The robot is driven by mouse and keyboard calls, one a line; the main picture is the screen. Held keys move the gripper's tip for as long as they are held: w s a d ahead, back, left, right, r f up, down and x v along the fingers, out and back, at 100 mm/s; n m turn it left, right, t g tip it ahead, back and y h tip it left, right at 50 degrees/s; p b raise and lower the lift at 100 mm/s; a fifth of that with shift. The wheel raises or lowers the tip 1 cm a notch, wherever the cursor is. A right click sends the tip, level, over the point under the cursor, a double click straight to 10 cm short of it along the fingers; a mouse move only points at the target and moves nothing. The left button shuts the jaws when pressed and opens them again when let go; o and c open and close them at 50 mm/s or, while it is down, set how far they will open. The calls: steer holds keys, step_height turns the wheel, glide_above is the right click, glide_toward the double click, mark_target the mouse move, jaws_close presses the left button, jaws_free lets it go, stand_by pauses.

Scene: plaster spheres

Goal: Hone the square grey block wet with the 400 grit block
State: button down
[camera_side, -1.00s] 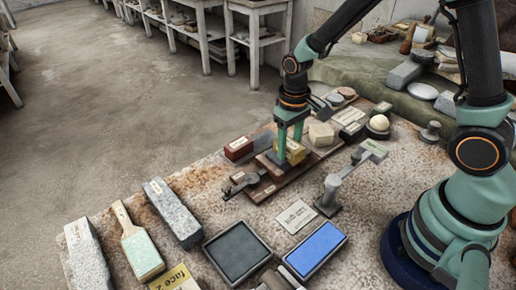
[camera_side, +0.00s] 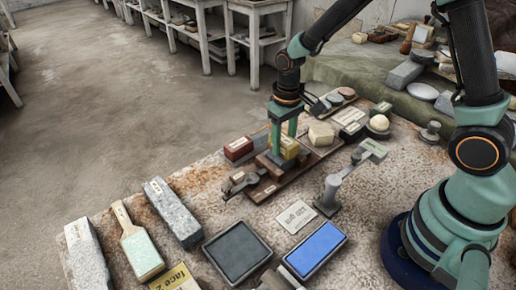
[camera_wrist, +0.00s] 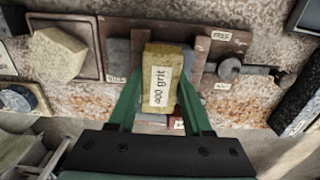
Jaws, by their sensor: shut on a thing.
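The yellow 400 grit block (camera_side: 289,148) is between the fingers of my gripper (camera_side: 282,152), which is shut on it. In the wrist view the 400 grit block (camera_wrist: 163,88) shows its label facing up, between the green fingers (camera_wrist: 160,100). The square grey block (camera_side: 268,162) lies under it on the brown wooden board (camera_side: 297,174). In the wrist view, parts of the grey block (camera_wrist: 118,58) show beside the yellow block, and the rest is hidden. Whether the two faces touch, and whether the grey face is wet, I cannot tell.
A dark red block (camera_side: 238,148) lies left of the board. A grey metal clamp (camera_side: 240,183) sits at its near end. A dark tray (camera_side: 238,251) and a blue tray (camera_side: 315,248) lie in front. A tap-like stand (camera_side: 332,190) rises to the right.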

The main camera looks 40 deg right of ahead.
steer(key=shift+s+f, duration=0.1)
steer(key=shift+s, duration=1.8)
steer(key=shift+w+r, duration=0.2)
steer(key=shift+w, duration=2.05)
steer(key=shift+s+r, duration=0.35)
steer(key=shift+s, duration=0.25)
steer(key=shift+s+r, duration=0.35)
steer(key=shift+s, duration=0.2)
steer(key=shift+a+f, duration=0.2)
steer(key=shift+a, duration=1)
steer(key=shift+f, duration=0.6)
